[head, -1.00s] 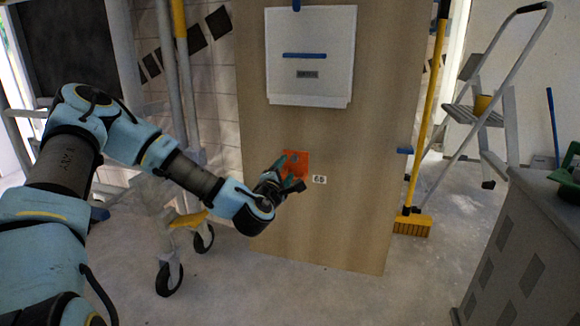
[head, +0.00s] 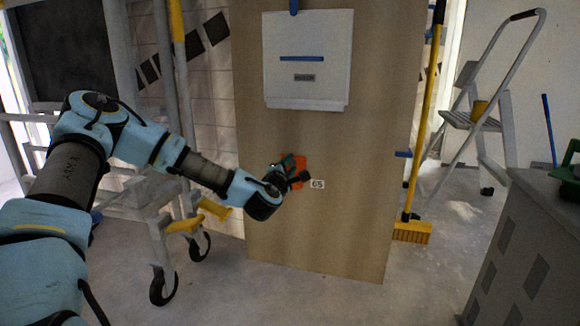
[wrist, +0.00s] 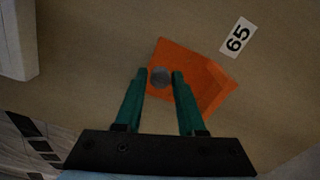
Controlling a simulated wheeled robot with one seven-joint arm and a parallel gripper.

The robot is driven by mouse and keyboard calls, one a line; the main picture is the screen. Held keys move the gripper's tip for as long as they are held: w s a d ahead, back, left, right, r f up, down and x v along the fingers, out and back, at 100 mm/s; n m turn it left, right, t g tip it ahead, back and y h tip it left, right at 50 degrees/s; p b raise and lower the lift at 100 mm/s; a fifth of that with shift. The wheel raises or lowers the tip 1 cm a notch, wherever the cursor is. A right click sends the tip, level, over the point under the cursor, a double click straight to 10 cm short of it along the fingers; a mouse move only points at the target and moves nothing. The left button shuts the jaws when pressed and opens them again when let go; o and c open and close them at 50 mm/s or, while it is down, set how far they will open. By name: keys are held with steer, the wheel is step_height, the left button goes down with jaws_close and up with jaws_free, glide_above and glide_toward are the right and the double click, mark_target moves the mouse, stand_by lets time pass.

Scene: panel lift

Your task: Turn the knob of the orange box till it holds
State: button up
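The orange box (wrist: 190,75) is mounted on the wooden panel; in the head view its orange face (head: 300,165) is partly covered by my gripper. Its round grey knob (wrist: 160,77) shows in the wrist view between my two green fingers. My gripper (wrist: 160,73) has one fingertip close against each side of the knob and looks shut on it; any thin gap is too small to tell. In the head view my gripper (head: 297,169) is at the box, and the knob is hidden there.
A label reading 65 (head: 317,184) is beside the box. A white case (head: 308,65) hangs above it on the panel (head: 345,220). A wheeled scaffold (head: 160,235) stands left; a yellow broom (head: 412,232), a stepladder (head: 480,120) and a grey cabinet (head: 520,260) are right.

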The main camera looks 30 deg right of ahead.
jaws_close()
steer(key=shift+r+m+p, duration=0.1)
steer(key=shift+m+p, duration=0.3)
steer(key=shift+r+m+p, duration=0.1)
steer(key=shift+m+p, duration=0.4)
steer(key=shift+p, duration=0.1)
steer(key=m+p, duration=0.3)
steer(key=m, duration=0.1)
steer(key=shift+m, duration=0.3)
steer(key=m+p, duration=0.2)
steer(key=m, duration=0.4)
steer(key=shift+p, duration=0.4)
steer(key=m+p, duration=0.1)
steer(key=m, duration=0.4)
steer(key=shift+f, duration=0.2)
steer(key=shift+m, duration=0.4)
steer(key=shift+o, duration=2)
jaws_free()
